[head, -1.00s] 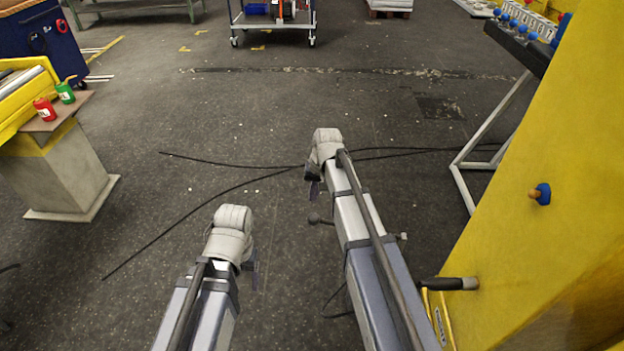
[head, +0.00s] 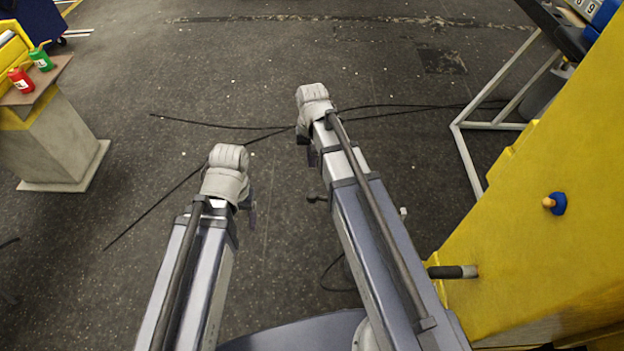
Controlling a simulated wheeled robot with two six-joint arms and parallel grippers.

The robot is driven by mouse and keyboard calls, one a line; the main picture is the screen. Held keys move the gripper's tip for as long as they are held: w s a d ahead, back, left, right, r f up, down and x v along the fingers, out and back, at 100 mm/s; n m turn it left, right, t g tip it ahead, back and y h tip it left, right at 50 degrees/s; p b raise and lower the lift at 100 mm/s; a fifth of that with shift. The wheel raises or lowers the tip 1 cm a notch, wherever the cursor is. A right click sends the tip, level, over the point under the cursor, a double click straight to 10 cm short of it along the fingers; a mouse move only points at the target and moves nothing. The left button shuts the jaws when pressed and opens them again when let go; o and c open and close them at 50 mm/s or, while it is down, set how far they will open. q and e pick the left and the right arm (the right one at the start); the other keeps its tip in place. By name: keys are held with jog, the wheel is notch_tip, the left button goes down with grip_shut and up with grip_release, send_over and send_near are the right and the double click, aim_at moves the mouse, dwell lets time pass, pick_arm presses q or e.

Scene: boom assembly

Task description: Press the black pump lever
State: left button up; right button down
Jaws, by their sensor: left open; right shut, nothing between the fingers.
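A black lever (head: 443,272) with a grey sleeve at its base sticks out to the left from the side of the yellow machine (head: 540,240) at the lower right. It is likely the pump lever; part of it lies close behind my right forearm in the picture. My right gripper (head: 309,155) is beyond the lever, to its upper left, mostly hidden under its wrist; it is shut and empty. My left gripper (head: 250,210) is further left, well apart from the lever, mostly hidden by its wrist, and open.
A blue knob (head: 556,203) sits on the yellow machine above the lever. A grey-framed stand (head: 468,160) is behind it. Black cables (head: 210,124) cross the otherwise open floor.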

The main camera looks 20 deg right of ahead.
aim_at(312, 193)
notch_tip(312, 193, down, 14)
jog(key=b, duration=1.4)
